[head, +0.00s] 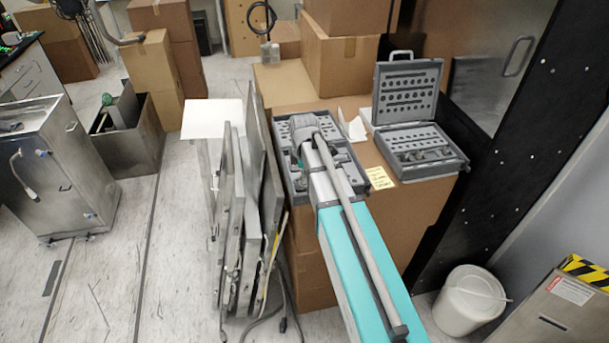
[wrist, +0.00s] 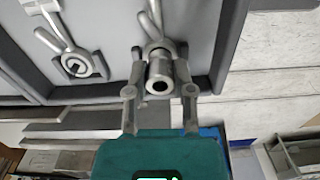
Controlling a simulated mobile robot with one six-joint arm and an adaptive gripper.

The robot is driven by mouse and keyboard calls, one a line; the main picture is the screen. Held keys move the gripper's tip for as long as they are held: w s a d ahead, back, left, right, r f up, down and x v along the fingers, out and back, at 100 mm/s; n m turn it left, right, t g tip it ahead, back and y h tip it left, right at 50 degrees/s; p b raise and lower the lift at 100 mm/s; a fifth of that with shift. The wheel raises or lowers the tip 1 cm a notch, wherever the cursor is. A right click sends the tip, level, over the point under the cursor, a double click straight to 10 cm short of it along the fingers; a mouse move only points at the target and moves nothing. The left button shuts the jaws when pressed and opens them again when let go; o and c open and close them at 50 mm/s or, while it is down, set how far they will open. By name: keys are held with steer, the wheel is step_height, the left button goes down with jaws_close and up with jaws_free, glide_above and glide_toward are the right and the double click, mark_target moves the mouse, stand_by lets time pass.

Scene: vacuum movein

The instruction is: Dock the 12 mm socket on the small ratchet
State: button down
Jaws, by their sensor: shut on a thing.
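In the wrist view my gripper (wrist: 160,64) is shut on a grey metal socket (wrist: 161,72), its round open end facing the camera. Directly behind the socket a ratchet (wrist: 149,25) shows its handle, pointing up the picture. The socket hides its head, so I cannot tell whether they touch or are joined. A second ratchet (wrist: 62,46) lies in the grey tray to the left, its square drive showing. I cannot read any size marks. In the head view my arm covers the gripper and part of the grey tool case (head: 279,160).
A second open grey case (head: 455,162) with rows of sockets stands to the right on the cardboard boxes (head: 400,211). A yellow note (head: 380,177) lies between the cases. Upright panels (head: 245,190) lean close on the left. A white bin (head: 465,310) stands on the floor at right.

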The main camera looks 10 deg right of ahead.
steer(key=shift+f, duration=0.1)
steer(key=c, duration=0.8)
jaws_free()
steer(key=shift+o, duration=0.2)
step_height(320, 180, up, 11)
steer(key=p, duration=1.1)
stand_by(0.5)
steer(key=s+f+m+b, duration=1.2)
steer(key=s+m, duration=0.4)
steer(key=m, duration=0.1)
steer(key=shift+f, duration=0.15)
steer(key=shift+d, duration=0.1)
